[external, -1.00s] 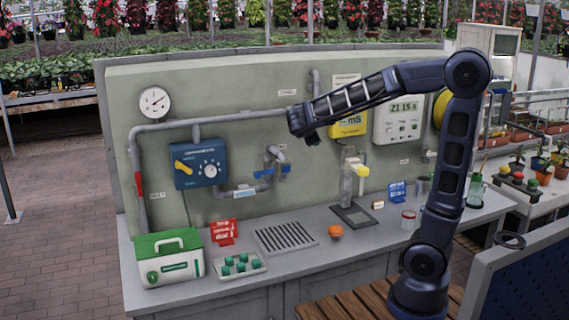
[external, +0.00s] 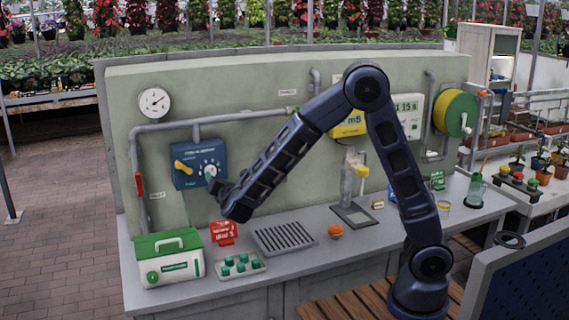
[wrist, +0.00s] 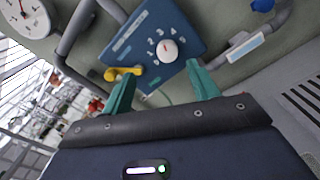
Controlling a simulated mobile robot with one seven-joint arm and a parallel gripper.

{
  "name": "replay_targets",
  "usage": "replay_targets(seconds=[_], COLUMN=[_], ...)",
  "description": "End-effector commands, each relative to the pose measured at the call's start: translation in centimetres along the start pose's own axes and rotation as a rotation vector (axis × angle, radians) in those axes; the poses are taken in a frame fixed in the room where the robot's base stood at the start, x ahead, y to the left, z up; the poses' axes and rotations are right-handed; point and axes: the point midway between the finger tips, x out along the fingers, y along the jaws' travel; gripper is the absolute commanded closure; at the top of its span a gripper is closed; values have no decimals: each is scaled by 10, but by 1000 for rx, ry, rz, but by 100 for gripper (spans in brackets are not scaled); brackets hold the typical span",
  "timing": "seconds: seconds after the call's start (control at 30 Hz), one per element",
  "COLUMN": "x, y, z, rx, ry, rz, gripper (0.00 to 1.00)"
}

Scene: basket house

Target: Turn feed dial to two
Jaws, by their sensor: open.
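The feed dial is a white round knob with a small red mark on a blue wall box (external: 186,152). A yellow lever (wrist: 123,72) is on the same box, also visible in the external view (external: 183,167). My gripper (wrist: 160,85) is open, its two teal fingers apart below the dial in the wrist view, with nothing between them. In the external view my gripper (external: 213,180) is at the box's lower right, partly covering the dial area.
Grey pipes (external: 240,119) run along the wall around the box, and a round gauge (external: 154,102) hangs at upper left. A green-and-white case (external: 170,265), a red sign (external: 222,232) and a tray of green-capped items (external: 238,266) stand on the bench below.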

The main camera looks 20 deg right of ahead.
Motion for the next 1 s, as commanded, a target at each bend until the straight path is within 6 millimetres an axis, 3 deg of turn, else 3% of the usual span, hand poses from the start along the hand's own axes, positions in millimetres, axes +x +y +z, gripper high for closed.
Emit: replay_targets(seconds=[0.1, 0.27, 0.8, 1.0], x=[0, 6, 88, 104], y=[-9, -12, -12, -12], z=[-16, -20, -20, -20], rx=[-1, 3, 2, 2], ry=[1, -1, -1, -1], rz=[-1, -1, -2, -2], gripper=[40, 40, 40, 40])
